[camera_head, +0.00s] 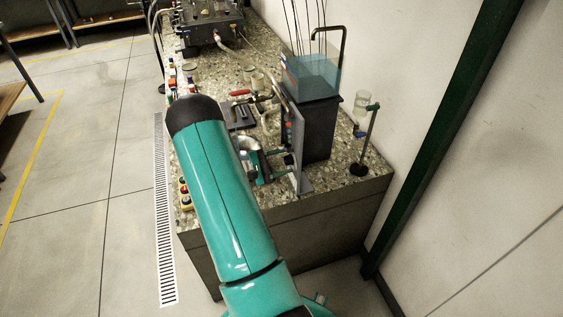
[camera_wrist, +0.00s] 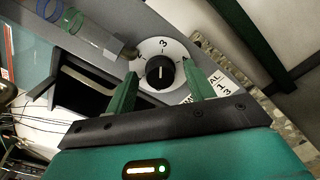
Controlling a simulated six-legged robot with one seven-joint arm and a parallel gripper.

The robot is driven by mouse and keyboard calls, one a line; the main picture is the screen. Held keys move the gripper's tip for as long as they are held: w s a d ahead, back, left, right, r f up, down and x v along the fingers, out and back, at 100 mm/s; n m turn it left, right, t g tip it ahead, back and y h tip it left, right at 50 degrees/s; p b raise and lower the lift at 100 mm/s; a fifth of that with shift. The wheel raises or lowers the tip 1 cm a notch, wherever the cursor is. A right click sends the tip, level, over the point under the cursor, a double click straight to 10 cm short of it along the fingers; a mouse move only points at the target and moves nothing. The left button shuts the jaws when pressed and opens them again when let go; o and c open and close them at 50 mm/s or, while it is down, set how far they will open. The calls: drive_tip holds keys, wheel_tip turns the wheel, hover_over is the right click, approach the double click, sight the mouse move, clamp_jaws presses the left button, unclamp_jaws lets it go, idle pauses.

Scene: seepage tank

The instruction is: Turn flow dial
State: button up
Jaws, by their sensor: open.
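My gripper (camera_wrist: 161,80) is open, with one green finger to the left of the knob and one to the right. The knob appears between the fingertips, with a visible gap on each side. I cannot tell the exact depth between fingertips and knob. In the head view, my arm covers part of the bench, and the dial face is not visible there.
A grey upright panel (camera_head: 299,150) stands on the speckled bench (camera_head: 340,178), in front of a clear tank (camera_head: 313,78) on a black base. A stand with a beaker (camera_head: 362,104) is to the right. Open floor (camera_head: 75,200) lies left of the bench.

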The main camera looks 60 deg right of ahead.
drive_tip(key=c, duration=1)
drive_tip(key=shift+o, duration=0.2)
drive_tip(key=shift+n, duration=0.3)
drive_tip(key=n, duration=0.4)
drive_tip(key=shift+w, duration=0.1)
drive_tip(key=n, duration=1)
drive_tip(key=shift+d+n, duration=0.1)
drive_tip(key=shift+n, duration=2.4)
